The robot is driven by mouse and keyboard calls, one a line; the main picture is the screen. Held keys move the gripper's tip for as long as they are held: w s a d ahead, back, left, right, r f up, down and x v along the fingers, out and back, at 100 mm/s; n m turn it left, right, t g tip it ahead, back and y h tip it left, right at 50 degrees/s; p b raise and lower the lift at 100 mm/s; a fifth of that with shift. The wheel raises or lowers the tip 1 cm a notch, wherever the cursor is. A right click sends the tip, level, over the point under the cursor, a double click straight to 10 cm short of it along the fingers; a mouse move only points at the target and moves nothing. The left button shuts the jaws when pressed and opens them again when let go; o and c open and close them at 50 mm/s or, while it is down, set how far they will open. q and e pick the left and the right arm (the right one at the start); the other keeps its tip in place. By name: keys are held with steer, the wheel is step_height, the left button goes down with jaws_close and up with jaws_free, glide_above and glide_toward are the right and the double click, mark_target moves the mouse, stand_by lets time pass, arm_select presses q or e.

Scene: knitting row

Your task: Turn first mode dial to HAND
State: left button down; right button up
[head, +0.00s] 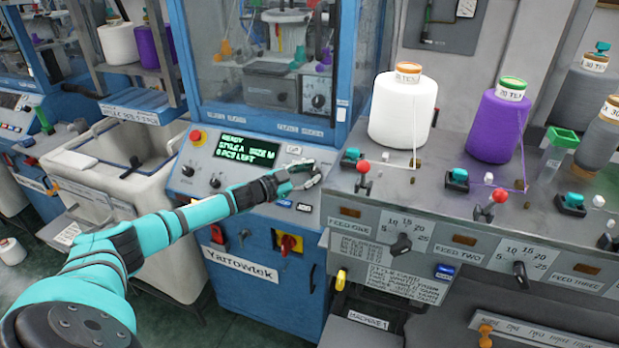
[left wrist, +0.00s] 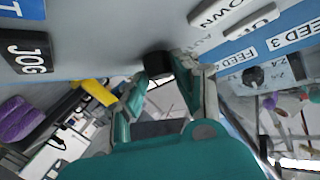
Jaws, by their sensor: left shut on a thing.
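My left gripper (head: 312,174) reaches in from the left to the right end of the sloped grey control panel (head: 262,208) of the blue machine. In the left wrist view, my left gripper (left wrist: 165,75) has its two fingers closed on a dark round knob (left wrist: 157,61), the mode dial, on the panel face. The dial is hidden behind the gripper in the head view. Part of a label like "AUTO" shows near it, but the dial's pointer and setting cannot be read. My right gripper is not in view.
The panel carries a lit display (head: 246,152), a red stop button (head: 197,137) and small knobs. A JOG button (left wrist: 25,54) lies near the dial. To the right, the feed unit holds white (head: 402,110) and purple (head: 497,125) cones and red-balled levers (head: 363,167).

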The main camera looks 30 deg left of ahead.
arm_select(q)
steer(key=m, duration=0.1)
steer(key=m+g+h, duration=0.2)
steer(key=m, duration=0.1)
steer(key=shift+w+a+r, duration=0.2)
steer(key=shift+a+r, duration=0.1)
steer(key=shift+a, duration=0.05)
steer(key=shift+m+g+h, duration=0.7)
steer(key=shift+m+g, duration=0.3)
steer(key=shift+m, duration=0.1)
steer(key=c, duration=1)
jaws_free()
steer(key=shift+d, duration=0.1)
steer(key=shift+s+a, duration=0.25)
steer(key=shift+a, duration=0.05)
steer(key=v, duration=1.1)
steer(key=shift+r, duration=0.15)
